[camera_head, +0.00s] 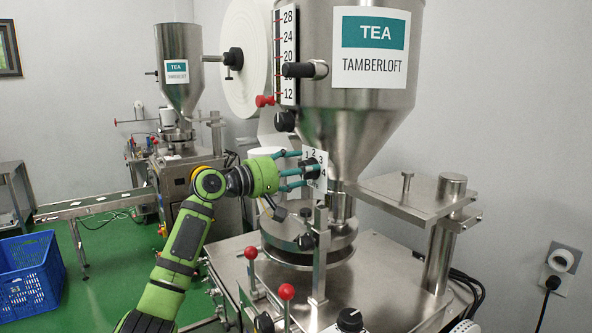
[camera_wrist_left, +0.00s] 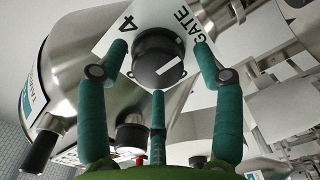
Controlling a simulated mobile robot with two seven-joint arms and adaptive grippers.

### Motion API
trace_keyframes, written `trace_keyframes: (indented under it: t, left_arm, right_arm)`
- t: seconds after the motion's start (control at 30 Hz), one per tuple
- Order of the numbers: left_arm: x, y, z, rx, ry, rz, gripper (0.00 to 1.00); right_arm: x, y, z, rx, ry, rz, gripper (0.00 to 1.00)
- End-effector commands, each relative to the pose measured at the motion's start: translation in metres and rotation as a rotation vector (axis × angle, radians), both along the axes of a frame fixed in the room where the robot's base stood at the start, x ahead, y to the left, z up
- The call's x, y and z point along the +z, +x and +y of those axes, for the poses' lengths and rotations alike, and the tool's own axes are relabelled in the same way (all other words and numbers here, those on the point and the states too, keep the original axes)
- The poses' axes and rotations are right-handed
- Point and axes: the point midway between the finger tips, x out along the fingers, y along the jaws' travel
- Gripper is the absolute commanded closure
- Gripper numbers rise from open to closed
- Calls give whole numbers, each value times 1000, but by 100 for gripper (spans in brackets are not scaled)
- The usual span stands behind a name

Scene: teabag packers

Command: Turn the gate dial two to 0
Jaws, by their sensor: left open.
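The gate dial is a black round knob (camera_wrist_left: 158,57) on a white plate (camera_head: 322,157), mounted on the near tea machine below its hopper. In the head view the plate shows numbers from 1 to 4. In the left wrist view a 4 and the word GATE show beside the knob. A white mark lies on the knob's face, but I cannot tell which number it points to. My left gripper (camera_head: 300,170) is open, with teal fingers spread around the knob; contact is unclear. It also shows in the left wrist view (camera_wrist_left: 160,62). My right gripper is out of view.
The steel hopper (camera_head: 358,125) rises above the dial. A black-handled lever (camera_head: 305,70) and number scale (camera_head: 288,50) are on its left. Red-knobbed levers (camera_head: 286,292) stand in front. A steel arm plate (camera_head: 405,197) is to the right. A blue crate (camera_head: 30,275) sits on the floor.

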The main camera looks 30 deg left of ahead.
Motion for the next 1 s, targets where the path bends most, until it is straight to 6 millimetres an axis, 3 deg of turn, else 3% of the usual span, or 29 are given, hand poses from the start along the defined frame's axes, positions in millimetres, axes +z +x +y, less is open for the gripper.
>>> trace_keyframes:
  t: [0.17, 0.6, 0.8, 1.0]
  left_arm:
    - [-2, -14, 7, 2, 2, 2, 33]
    - [-2, -93, 40, 3, 1, 2, 33]
    - [-1, -108, 47, 2, -1, 0, 33]
    - [-1, -110, 47, 1, 0, -1, 33]
  right_arm:
    - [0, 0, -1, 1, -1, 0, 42]
    - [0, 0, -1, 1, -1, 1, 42]
    - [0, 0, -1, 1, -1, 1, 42]
    - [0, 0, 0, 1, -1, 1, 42]
